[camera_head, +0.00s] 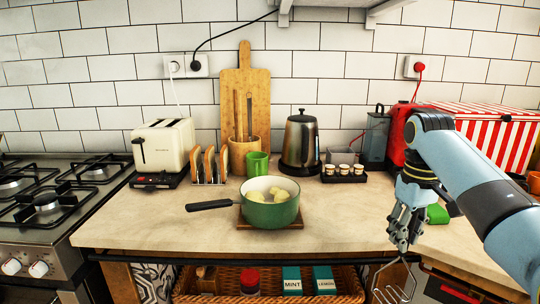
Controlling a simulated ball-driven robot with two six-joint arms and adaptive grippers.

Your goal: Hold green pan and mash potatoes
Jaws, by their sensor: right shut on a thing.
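The green pan (270,213) stands upright on a wooden trivet (243,224) at the front middle of the counter. Its black handle (209,205) points left. Several pale potatoes (257,196) lie inside it. My right gripper (401,240) is at the right, in front of the counter edge, well apart from the pan. It is shut on a wire masher (391,283) that hangs down below the counter top, its lower end near the picture's bottom. My left gripper is not in view.
A stove (45,205) is at the left. A toaster (163,145), toast rack (209,165), green mug (257,163), kettle (300,143) and spice tray (343,173) stand behind the pan. A wicker basket (215,298) sits below. The counter between pan and right gripper is clear.

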